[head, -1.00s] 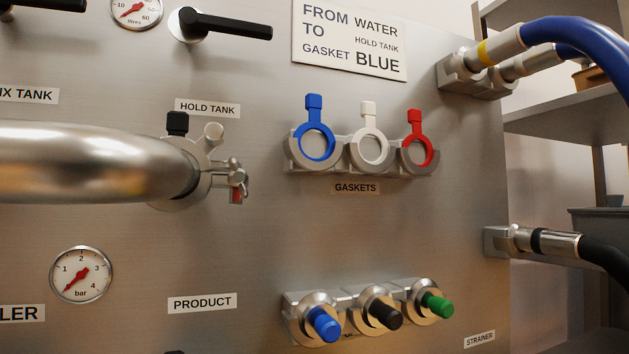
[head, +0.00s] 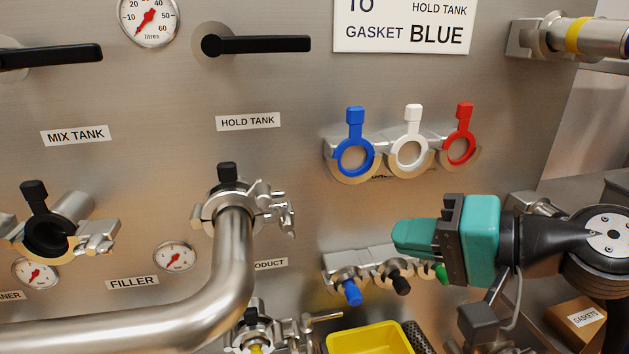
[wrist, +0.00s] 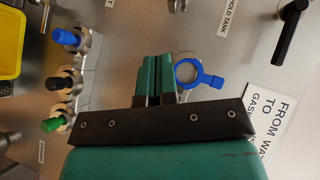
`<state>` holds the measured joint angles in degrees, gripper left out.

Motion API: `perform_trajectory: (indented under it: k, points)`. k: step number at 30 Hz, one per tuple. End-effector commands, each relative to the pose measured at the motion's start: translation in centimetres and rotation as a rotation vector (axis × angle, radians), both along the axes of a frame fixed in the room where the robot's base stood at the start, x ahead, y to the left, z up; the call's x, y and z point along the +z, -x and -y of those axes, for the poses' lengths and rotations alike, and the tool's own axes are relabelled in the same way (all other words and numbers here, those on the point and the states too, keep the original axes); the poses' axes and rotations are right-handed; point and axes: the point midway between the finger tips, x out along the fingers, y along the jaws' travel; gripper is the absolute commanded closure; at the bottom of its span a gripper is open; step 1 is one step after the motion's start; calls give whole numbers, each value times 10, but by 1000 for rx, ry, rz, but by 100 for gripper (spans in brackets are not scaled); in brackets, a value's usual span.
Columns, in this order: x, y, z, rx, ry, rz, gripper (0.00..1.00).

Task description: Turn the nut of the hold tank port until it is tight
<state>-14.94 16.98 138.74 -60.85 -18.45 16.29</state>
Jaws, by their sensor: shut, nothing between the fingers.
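The hold tank port (head: 226,205) is on the panel under the HOLD TANK label (head: 248,121). A bent steel pipe (head: 232,262) meets it, with a clamp around the joint and a black tab (head: 227,173) at the top. The clamp's nut end (head: 284,215) sticks out at the right of the port. How tight the nut is cannot be told. My gripper (head: 398,238) has teal fingers, shut and empty, right of the port and in front of the capped fittings. The wrist view shows the fingers (wrist: 157,75) together, beside the blue gasket.
Blue (head: 355,150), white (head: 411,145) and red (head: 461,140) gaskets hang on a rack above my gripper. Blue (head: 352,292), black (head: 400,284) and green (head: 441,272) capped fittings sit below. A yellow bin (head: 372,340) stands at the bottom. The panel between port and gaskets is clear.

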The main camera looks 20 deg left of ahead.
Motion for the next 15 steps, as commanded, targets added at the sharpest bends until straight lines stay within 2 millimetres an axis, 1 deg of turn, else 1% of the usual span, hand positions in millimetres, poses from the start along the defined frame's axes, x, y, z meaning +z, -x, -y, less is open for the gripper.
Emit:
perform_trajectory:
  k: [1,2,5,8,15]
  points:
    - [8,-2,-1,-9,-13,-8,100]
    - [8,-3,-2,-13,-18,-11,100]
    - [7,-6,-8,-17,-25,-14,100]
    - [2,-9,-21,-15,-25,-14,100]
    - [-10,-21,-69,-12,-24,-12,100]
